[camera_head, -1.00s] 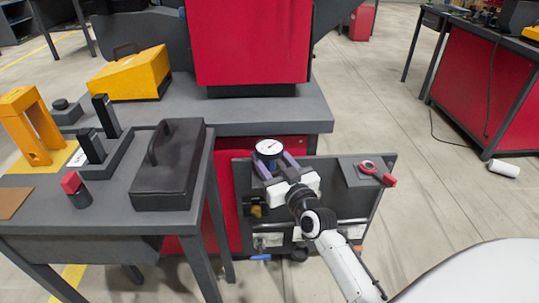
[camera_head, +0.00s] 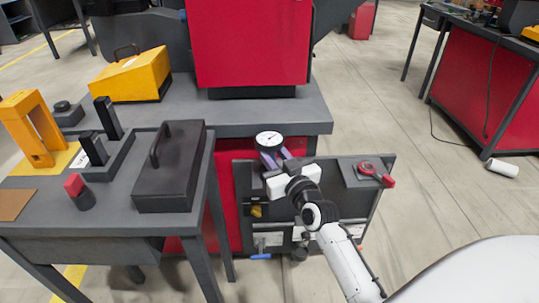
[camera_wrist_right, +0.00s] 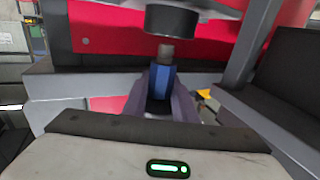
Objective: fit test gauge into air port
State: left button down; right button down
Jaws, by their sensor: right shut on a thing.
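The test gauge (camera_head: 269,140) has a round white dial with a dark rim, facing up in the head view. My right gripper (camera_head: 271,160) is shut on it, holding it in front of the red cabinet and above the grey panel. In the right wrist view the gauge's dark round body (camera_wrist_right: 172,20) sits above a short grey stem and a blue section. The fingers of my right gripper (camera_wrist_right: 161,95) close around the blue section. I cannot pick out the air port with certainty; my arm hides part of the panel. My left gripper is not in view.
The grey panel (camera_head: 345,215) bears a red-handled tool (camera_head: 376,174) at right, a yellow fitting (camera_head: 256,211) and a blue lever (camera_head: 261,256) below. A side table (camera_head: 120,222) at left carries a black case (camera_head: 172,170).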

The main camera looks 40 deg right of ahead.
notch_tip(320, 180, up, 14)
jog(key=p, duration=0.3)
jog(key=shift+f+p, duration=0.25)
jog(key=shift+p, duration=0.15)
jog(key=shift+r, duration=0.7)
jog(key=shift+s+f, duration=0.1)
